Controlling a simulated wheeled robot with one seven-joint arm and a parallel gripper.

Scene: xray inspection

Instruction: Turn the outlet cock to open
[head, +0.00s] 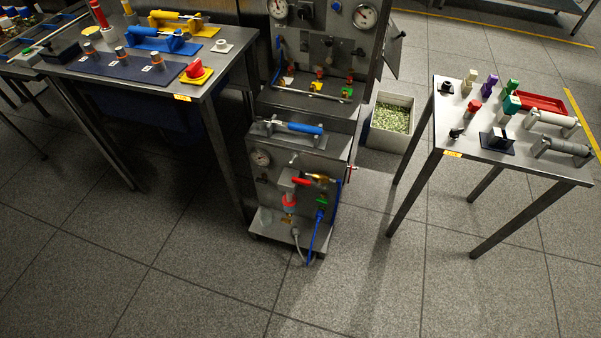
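My gripper is not in view.
A table (215,82) with coloured tools and a red knob stands at left. A smaller table (470,150) with cylinders and a red tray stands at right. A bin of green-white pieces (390,117) sits behind. Hoses (313,245) reach the floor. The front floor is clear.

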